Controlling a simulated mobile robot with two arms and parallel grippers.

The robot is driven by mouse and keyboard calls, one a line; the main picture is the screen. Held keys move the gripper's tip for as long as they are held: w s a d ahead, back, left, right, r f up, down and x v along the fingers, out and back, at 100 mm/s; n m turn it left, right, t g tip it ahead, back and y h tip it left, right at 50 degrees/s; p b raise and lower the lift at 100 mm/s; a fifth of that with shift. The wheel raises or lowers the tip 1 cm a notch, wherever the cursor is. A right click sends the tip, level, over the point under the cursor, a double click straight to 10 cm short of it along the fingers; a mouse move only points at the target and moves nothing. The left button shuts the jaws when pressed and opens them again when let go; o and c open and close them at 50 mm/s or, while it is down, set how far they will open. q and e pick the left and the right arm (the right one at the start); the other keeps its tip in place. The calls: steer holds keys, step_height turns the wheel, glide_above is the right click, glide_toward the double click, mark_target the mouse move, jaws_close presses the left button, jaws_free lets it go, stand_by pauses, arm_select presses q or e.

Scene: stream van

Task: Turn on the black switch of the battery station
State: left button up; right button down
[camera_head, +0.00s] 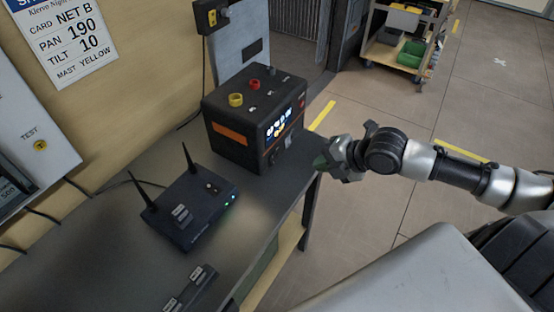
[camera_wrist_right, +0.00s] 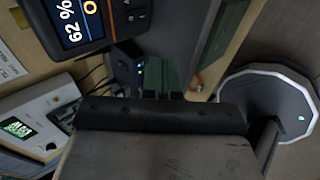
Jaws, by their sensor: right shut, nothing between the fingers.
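The battery station (camera_head: 255,110) is a black box with an orange stripe on its left side and red and yellow knobs on top. Its front screen (camera_head: 279,123) is lit, and in the wrist view the screen (camera_wrist_right: 77,20) reads 62 %. Small dark controls (camera_wrist_right: 128,14) sit beside the screen; I cannot tell which is the black switch or its position. My right gripper (camera_head: 324,163) is shut and empty, just right of the station's front and apart from it. Its fingers also show in the wrist view (camera_wrist_right: 162,92). My left gripper is not in view.
The station stands on a dark counter (camera_head: 110,243) near its right edge. A black router (camera_head: 185,208) with two antennas lies in front of it. A labelled dark strip (camera_head: 192,290) is nearer. A cart (camera_head: 400,50) stands far off; the floor to the right is clear.

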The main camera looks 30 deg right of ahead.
mark_target(273, 159)
steer(key=x, duration=1)
steer(key=shift+w+a+p, duration=0.1)
steer(key=shift+w+p, duration=0.05)
steer(key=shift+p, duration=0.15)
steer(key=shift+w+a+f+p, duration=0.15)
steer(key=shift+w+a, duration=0.15)
steer(key=shift+w, duration=0.25)
steer(key=shift+w+a+f+p, duration=0.15)
steer(key=shift+w+a, duration=0.15)
steer(key=shift+w, duration=0.25)
steer(key=shift+w+a+r+p, duration=0.15)
steer(key=shift+w+a, duration=0.2)
steer(key=shift+w, duration=0.2)
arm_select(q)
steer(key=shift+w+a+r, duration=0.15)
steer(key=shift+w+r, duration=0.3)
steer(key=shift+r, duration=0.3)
arm_select(e)
steer(key=shift+f, duration=0.1)
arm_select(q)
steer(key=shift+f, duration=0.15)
